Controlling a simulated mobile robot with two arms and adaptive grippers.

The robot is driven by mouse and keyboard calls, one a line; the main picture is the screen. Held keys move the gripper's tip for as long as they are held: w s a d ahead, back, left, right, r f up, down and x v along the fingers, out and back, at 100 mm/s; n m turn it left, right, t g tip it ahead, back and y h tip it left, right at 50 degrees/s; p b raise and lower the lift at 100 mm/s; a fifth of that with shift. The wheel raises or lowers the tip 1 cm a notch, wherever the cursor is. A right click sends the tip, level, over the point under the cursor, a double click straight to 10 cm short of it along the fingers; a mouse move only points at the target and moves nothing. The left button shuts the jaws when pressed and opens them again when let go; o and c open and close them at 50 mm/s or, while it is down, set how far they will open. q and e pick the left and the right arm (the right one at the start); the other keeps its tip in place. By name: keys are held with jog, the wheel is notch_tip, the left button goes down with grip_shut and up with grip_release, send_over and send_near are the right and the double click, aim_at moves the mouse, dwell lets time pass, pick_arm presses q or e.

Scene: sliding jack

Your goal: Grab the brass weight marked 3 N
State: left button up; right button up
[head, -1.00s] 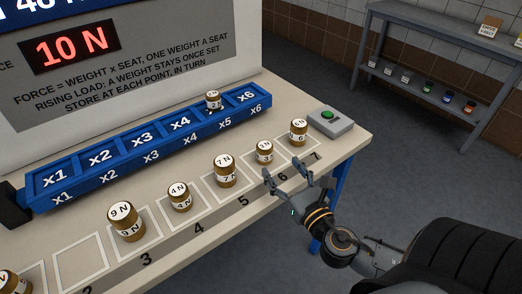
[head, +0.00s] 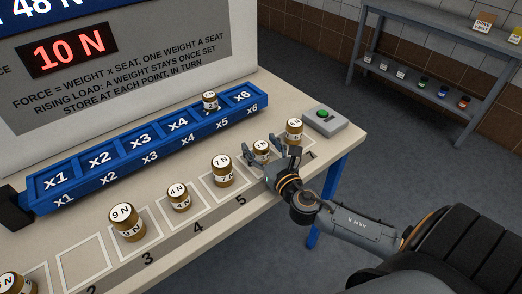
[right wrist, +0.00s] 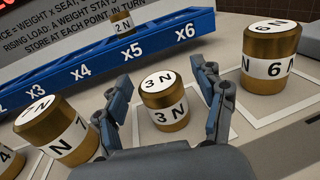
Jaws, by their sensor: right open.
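The brass weight marked 3 N (right wrist: 165,104) stands upright on its outlined square, and it also shows in the head view (head: 261,149). My right gripper (right wrist: 167,95) is open, with one finger on each side of this weight. Gaps show between the fingers and the weight in the wrist view. In the head view my right gripper (head: 268,154) sits low at the weight, its arm coming from the right. My left gripper is not in view.
The 7 N weight (right wrist: 58,130) stands close left of the fingers and the 6 N weight (right wrist: 275,58) close right. A blue rail (head: 145,150) of seats runs behind, with a 2 N weight (right wrist: 121,23) at x5.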

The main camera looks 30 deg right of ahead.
jog(key=c, duration=1.4)
grip_shut()
jog(key=shift+r, duration=0.2)
